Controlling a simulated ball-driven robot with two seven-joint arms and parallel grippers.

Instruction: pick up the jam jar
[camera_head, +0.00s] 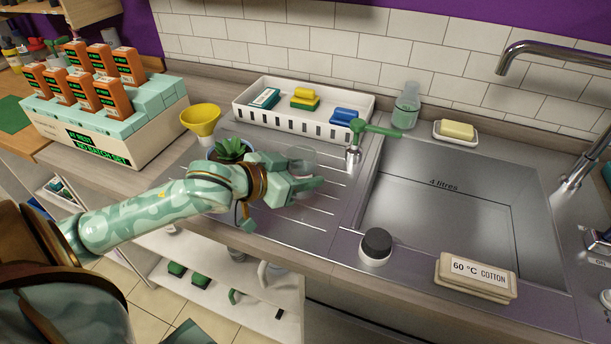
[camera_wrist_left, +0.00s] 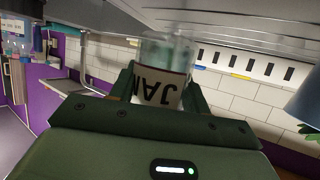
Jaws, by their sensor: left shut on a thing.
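The jam jar (camera_head: 303,158) is a clear glass jar over the ribbed draining board, left of the sink. In the left wrist view the jar (camera_wrist_left: 161,84) shows a pale label with dark letters reading JAM, upside down. My left gripper (camera_head: 303,185) is shut on the jar, with a finger on each side of it. Part of the jar is hidden behind the fingers in the head view. I cannot tell whether its base touches the board. My right gripper is in neither view.
A white slotted tray (camera_head: 290,118) with sponges stands behind the jar. A potted plant (camera_head: 231,150) and a yellow funnel (camera_head: 201,119) are to the left. A green-handled tap (camera_head: 366,132) stands close on the right, before the open sink (camera_head: 450,200).

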